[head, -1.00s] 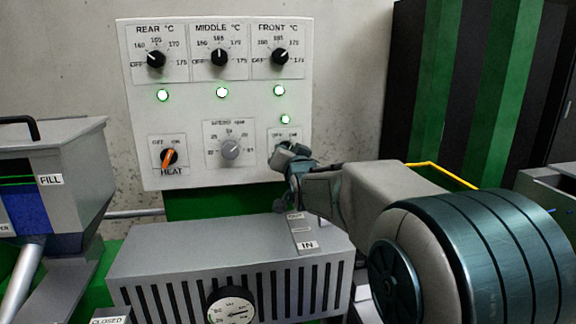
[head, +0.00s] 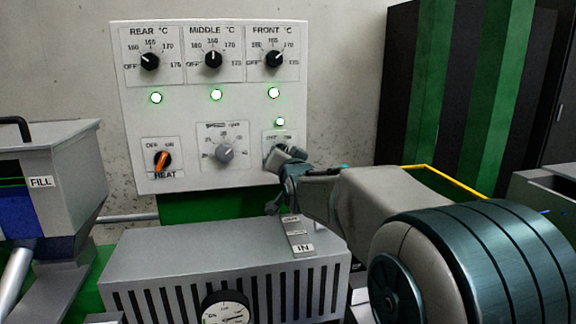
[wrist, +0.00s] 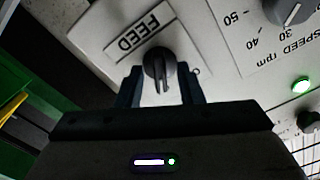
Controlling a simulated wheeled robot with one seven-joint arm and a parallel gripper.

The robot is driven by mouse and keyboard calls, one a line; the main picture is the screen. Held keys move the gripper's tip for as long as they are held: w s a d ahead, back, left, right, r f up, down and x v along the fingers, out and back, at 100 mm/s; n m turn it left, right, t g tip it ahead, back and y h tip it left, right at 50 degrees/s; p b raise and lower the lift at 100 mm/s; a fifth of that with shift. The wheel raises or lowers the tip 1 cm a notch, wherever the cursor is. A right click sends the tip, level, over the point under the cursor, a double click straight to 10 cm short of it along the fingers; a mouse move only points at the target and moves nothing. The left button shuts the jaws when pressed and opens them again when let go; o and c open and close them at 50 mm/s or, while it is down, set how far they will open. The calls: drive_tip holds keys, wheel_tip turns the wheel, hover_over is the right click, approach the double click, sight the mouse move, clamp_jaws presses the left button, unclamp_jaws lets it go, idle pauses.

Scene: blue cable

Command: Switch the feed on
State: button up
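In the head view my gripper (head: 284,158) covers most of the feed plate (head: 273,137) at the panel's lower right. A lit green lamp (head: 280,122) sits above that plate.
The white panel (head: 125,120) carries three black temperature knobs, a grey speed knob (head: 224,152) and an orange heat knob (head: 162,161). Below is a slotted grey housing (head: 175,255) with an IN plate (head: 304,248). A hopper (head: 55,165) stands left.

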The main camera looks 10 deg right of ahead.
drive_tip(key=s+b, duration=0.1)
drive_tip(key=s, duration=1.2)
drive_tip(key=shift+s, duration=0.2)
idle(0.7)
